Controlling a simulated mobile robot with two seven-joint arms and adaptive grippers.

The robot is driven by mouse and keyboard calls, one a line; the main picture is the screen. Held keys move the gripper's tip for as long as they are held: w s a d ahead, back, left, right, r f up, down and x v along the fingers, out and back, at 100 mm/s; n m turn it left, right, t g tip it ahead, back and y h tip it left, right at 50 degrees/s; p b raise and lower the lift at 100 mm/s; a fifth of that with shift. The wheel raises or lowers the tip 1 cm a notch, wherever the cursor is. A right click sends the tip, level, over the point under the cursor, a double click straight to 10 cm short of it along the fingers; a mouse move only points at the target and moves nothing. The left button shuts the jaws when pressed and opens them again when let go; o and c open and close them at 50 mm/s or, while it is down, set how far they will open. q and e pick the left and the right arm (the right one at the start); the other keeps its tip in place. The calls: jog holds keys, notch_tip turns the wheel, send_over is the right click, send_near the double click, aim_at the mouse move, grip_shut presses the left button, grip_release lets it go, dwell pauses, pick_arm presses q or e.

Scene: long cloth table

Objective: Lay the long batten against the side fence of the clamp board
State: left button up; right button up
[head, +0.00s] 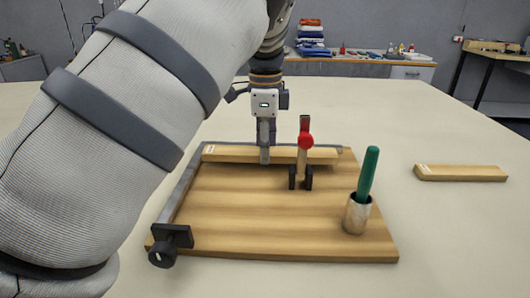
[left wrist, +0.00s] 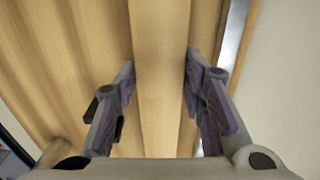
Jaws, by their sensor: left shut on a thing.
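The long batten (head: 225,154) is a pale wooden strip with a white mark near its left end. It lies across the far part of the wooden clamp board (head: 250,225), roughly parallel to the back metal rail. My left gripper (head: 265,158) is shut on it near its middle; the left wrist view also shows the batten (left wrist: 160,100) between the two fingers. The metal side fence (head: 180,190) runs along the board's left edge, and the batten's left end is near its far corner. Whether the batten touches the board or rail is unclear. My right gripper is not in view.
A red-knobbed clamp (head: 305,140) stands just right of my gripper. A metal cup (head: 357,213) with a green-handled tool (head: 368,173) stands at the board's right front. A black knob (head: 162,254) is at the front left corner. A shorter batten (head: 465,173) lies right on the table.

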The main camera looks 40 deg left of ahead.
pick_arm(q)
jog(key=shift+f, duration=0.75)
jog(key=shift+f, duration=0.1)
jog(key=o, duration=1.3)
jog(key=shift+f, duration=0.1)
jog(key=shift+c, duration=0.2)
notch_tip(320, 180, up, 12)
jog(key=shift+r+b, duration=0.2)
jog(key=shift+b, duration=0.1)
